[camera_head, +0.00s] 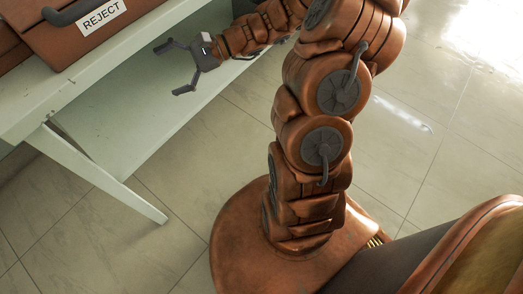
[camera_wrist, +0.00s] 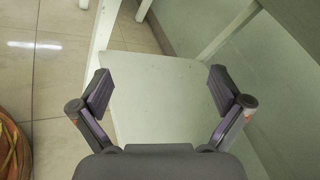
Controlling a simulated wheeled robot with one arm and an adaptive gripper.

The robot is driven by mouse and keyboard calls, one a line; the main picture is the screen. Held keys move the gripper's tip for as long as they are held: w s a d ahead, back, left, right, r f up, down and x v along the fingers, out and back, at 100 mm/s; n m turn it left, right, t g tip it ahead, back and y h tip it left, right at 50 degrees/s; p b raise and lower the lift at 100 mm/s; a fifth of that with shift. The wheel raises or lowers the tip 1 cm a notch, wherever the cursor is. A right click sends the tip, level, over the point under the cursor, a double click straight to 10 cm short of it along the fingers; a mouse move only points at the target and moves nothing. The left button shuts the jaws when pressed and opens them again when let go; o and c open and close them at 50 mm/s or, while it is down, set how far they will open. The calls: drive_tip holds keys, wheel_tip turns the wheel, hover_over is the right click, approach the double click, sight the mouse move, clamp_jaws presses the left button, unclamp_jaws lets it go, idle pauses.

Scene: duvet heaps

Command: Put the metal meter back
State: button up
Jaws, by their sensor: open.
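I do not see a metal meter in either view. My gripper (camera_head: 171,69) is open and empty in the head view, its two dark fingers spread apart beside the pale table. In the wrist view my gripper (camera_wrist: 160,84) shows both fingers wide apart with nothing between them. Beyond the fingers is a bare pale lower shelf (camera_wrist: 160,110).
A pale green table (camera_head: 118,62) stands at upper left, with a slanted leg (camera_head: 105,178). On it is a brown case with a dark handle and a REJECT label (camera_head: 101,17). Tiled floor (camera_head: 190,200) is open around the table.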

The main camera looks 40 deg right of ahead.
drive_tip(key=s+a+n+g+h, duration=0.3)
drive_tip(key=s+a+n+g, duration=0.15)
drive_tip(key=s, duration=0.45)
drive_tip(key=s+a+n+g+h, duration=0.3)
drive_tip(key=s+n+g, duration=0.15)
drive_tip(key=s, duration=0.45)
drive_tip(key=s+d+n+h, duration=0.6)
drive_tip(key=s+d+h, duration=0.3)
drive_tip(key=s+d, duration=0.2)
drive_tip(key=shift+s+d+f+t+h, duration=0.25)
drive_tip(key=shift+s+f+t, duration=0.2)
drive_tip(key=shift+s, duration=0.6)
drive_tip(key=shift+r, duration=0.15)
